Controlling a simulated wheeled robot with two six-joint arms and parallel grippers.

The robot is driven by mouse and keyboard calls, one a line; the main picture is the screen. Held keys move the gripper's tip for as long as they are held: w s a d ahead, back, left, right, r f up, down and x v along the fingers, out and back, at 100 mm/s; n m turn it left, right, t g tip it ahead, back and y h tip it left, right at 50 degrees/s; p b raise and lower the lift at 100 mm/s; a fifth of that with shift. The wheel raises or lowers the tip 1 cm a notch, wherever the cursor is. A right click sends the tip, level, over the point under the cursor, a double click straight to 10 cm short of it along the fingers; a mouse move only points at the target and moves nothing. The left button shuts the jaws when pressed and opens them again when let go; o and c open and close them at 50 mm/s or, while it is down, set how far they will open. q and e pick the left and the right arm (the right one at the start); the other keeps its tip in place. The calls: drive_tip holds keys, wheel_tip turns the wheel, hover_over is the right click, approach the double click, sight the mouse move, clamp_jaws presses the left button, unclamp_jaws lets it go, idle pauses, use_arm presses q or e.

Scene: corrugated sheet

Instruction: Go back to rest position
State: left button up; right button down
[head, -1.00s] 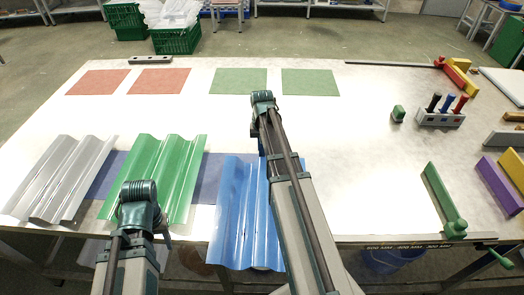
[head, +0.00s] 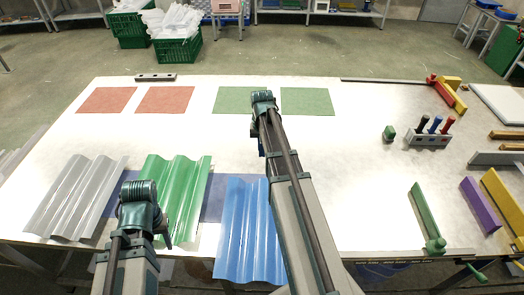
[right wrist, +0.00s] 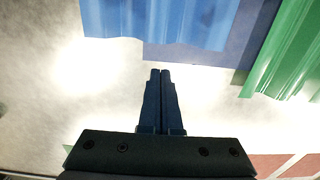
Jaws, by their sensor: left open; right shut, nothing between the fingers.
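My left gripper (head: 163,236) is mostly hidden behind its own wrist at the lower left in the head view, over the near part of the green corrugated sheet (head: 182,172). It is open, with nothing seen in it. My right arm reaches up the middle of the head view. The fingers of my right gripper (right wrist: 160,75) are shut and empty in the right wrist view, above bare table. A grey corrugated sheet (head: 80,190) lies left of the green one. A blue corrugated sheet (head: 247,225) lies right of it and also shows in the right wrist view (right wrist: 160,20).
Two red squares (head: 106,100) and two green squares (head: 307,102) lie along the far side of the table (head: 355,180). A holder (head: 428,141) with coloured handles, a green bar (head: 425,210) and yellow and purple blocks are at the right. The table's middle right is clear.

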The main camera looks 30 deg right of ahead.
drive_tip(key=s+a+n, duration=0.5)
drive_tip(key=s+a, duration=0.3)
drive_tip(key=a, duration=0.7)
drive_tip(key=s+a+n+h, duration=0.1)
drive_tip(key=s+a+n, duration=0.4)
drive_tip(key=s+a, duration=0.4)
drive_tip(key=a, duration=0.7)
